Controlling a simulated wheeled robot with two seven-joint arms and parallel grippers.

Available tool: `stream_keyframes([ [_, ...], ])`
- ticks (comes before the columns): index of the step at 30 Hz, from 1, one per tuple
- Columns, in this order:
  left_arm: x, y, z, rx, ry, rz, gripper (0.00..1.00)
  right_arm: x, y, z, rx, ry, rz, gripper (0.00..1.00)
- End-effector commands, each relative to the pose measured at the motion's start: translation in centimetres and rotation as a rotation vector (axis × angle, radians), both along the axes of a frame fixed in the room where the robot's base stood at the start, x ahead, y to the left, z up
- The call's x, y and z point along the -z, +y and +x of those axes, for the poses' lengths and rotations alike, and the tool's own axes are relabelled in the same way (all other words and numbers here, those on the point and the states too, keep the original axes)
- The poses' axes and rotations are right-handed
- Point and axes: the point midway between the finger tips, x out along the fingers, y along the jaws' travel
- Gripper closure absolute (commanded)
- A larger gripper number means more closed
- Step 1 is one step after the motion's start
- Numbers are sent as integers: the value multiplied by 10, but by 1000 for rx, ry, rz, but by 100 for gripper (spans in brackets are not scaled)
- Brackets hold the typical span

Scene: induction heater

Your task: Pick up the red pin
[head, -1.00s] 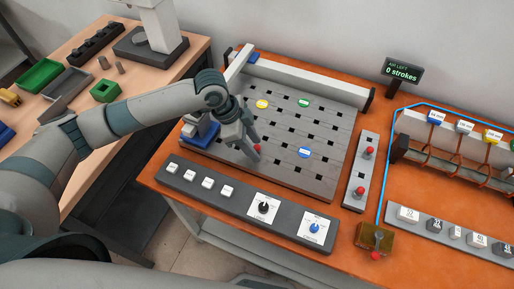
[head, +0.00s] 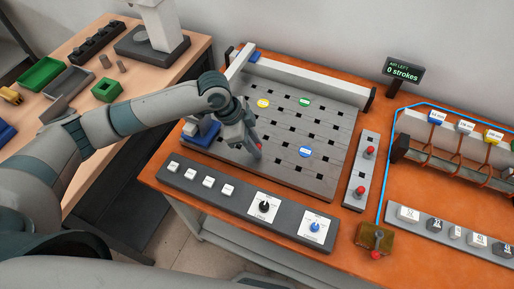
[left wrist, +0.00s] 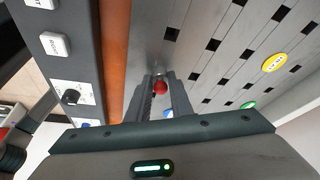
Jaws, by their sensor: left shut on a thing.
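The red pin (left wrist: 159,86) shows as a round red head between my left gripper's fingers in the left wrist view. In the head view only a bit of its red (head: 259,147) shows at the fingertips. My left gripper (head: 253,150) is shut on the pin, low over the front left part of the grey slotted plate (head: 317,186). The fingers hide the pin's lower part, so I cannot tell whether it is still seated in the plate. My right gripper is not in view.
Yellow (head: 263,104), green (head: 304,102) and blue (head: 305,152) discs lie on the plate. A button panel (head: 190,178) runs along its front. A strip with red knobs (head: 362,172) stands to the right. The blue block (head: 201,134) is close left of my gripper.

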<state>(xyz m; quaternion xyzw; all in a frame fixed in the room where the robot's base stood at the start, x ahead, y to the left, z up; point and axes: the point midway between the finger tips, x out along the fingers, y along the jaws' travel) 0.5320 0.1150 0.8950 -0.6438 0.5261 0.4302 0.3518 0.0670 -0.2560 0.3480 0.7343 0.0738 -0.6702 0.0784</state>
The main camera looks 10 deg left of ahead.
Motion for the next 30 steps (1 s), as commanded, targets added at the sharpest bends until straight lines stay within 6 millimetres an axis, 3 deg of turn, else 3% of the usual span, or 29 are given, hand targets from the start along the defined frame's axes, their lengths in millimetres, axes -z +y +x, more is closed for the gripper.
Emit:
stream_keyframes([
  [8, -9, -1, 1, 1, -3, -2, 100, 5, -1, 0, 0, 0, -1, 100],
  [15, -41, 0, 2, 2, -7, -2, 100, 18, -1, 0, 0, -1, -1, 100],
  [30, -95, -89, -27, 5, -2, -3, 100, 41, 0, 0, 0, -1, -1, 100],
])
